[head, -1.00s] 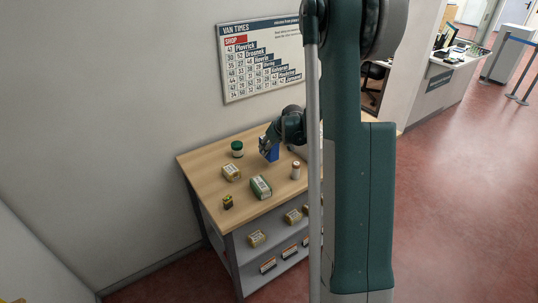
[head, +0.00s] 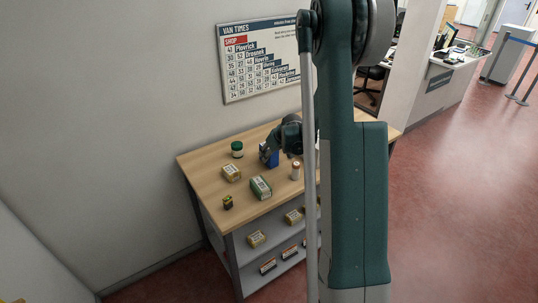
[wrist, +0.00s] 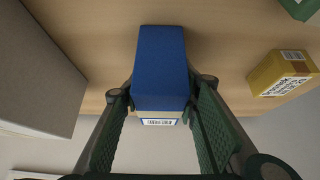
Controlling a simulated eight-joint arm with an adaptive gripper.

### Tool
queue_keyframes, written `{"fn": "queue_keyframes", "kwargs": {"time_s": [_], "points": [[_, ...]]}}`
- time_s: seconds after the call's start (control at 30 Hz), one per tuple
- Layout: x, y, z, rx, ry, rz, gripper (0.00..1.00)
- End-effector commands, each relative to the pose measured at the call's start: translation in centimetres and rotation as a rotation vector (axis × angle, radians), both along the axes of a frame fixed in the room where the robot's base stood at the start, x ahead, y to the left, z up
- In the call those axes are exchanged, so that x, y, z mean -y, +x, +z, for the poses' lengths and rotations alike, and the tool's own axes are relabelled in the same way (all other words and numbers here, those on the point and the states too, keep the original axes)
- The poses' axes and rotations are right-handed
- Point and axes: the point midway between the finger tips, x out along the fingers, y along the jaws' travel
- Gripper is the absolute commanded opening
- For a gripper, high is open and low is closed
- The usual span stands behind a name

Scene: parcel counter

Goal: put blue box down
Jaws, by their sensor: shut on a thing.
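The blue box (wrist: 160,65) is between the two green fingers of my gripper (wrist: 158,105) in the wrist view. The fingers touch its sides. A pale part with a barcode label shows at its near end. In the head view the blue box (head: 273,160) is at the wooden counter top (head: 215,160), towards the back, partly hidden by my gripper (head: 267,152). It looks upright and at or very near the surface; I cannot tell whether it touches.
A large grey-white block (wrist: 35,75) is close on the left in the wrist view.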

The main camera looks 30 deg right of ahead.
Motion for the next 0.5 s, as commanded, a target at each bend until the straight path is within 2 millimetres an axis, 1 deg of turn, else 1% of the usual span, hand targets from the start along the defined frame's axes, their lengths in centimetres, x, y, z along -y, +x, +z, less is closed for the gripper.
{"fn": "queue_keyframes", "kwargs": {"time_s": [0.3,0.33,0.43,0.5], "points": [[0.0,0.01,-0.36,0.0,0.0,0.0,0.15],[0.0,0.0,-0.38,0.0,0.0,0.0,0.33],[0.0,0.0,-0.3,0.0,0.0,0.0,0.46],[0.0,0.0,-0.28,0.0,0.0,0.0,0.46]]}}
